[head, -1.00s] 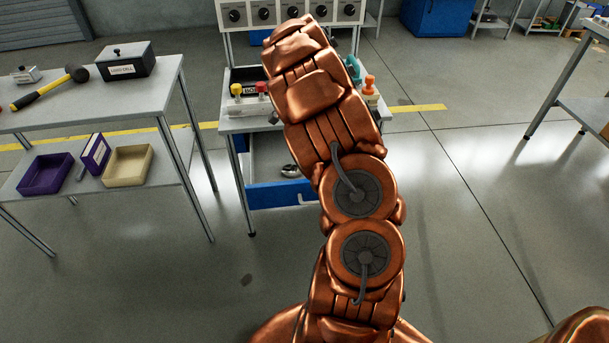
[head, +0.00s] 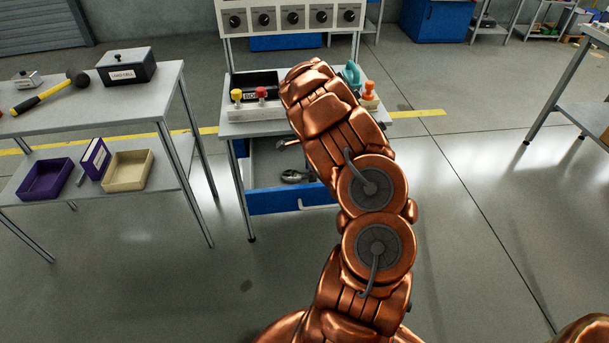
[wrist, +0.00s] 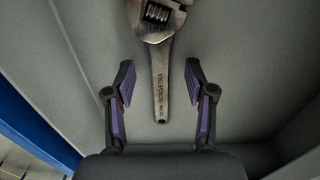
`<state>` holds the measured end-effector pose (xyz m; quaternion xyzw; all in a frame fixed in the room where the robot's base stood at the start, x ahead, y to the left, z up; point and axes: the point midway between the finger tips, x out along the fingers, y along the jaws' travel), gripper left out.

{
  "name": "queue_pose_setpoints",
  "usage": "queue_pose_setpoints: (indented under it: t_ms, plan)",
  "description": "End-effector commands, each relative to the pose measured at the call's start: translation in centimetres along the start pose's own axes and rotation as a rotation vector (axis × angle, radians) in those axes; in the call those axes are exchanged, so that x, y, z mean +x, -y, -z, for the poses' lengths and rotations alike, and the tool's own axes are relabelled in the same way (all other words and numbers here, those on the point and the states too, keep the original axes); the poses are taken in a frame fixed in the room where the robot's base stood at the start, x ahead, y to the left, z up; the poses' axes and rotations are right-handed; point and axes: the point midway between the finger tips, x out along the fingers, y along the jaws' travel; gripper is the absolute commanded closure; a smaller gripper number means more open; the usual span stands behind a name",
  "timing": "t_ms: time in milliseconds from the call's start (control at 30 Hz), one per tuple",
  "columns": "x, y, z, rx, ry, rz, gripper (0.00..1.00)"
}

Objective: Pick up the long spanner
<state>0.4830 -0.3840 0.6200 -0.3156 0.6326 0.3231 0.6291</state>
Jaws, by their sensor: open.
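A grey metal adjustable spanner (wrist: 159,62) lies on the grey floor of a drawer (wrist: 90,30) in the wrist view. Its jaw head is at the top edge, partly cut off, and its handle points down toward my gripper (wrist: 160,84). My gripper is open, with one dark, purple-padded finger on each side of the handle's end. Neither finger touches it. I cannot tell the height of the fingers over the drawer floor. In the head view, the blue-fronted drawer (head: 272,202) is open below the bench top, and a metal piece (head: 294,176) shows inside. My arm hides the drawer's right part.
The drawer's blue front (wrist: 30,115) is at the wrist view's lower left. Above the drawer, the bench top (head: 262,128) holds knobbed items and a teal tool (head: 351,74). A side table (head: 100,95) with a mallet stands left. Floor between them is clear.

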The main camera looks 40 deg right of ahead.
Motion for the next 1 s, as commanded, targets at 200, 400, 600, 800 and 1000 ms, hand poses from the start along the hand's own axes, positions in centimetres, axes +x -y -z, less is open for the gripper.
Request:
queue_pose_setpoints:
  t_ms: [200,400,600,800,1000]
  plan:
    - [0.36,0.00,0.06,0.002,0.000,0.001,0.45]
    - [0.34,-0.03,0.05,0.001,0.000,0.000,0.57]
    - [0.34,-0.04,0.04,0.001,0.000,0.000,0.78]
    - [0.33,-0.04,0.04,0.001,0.000,-0.001,0.98]
    - [0.34,-0.05,0.04,0.001,0.000,-0.001,1.00]
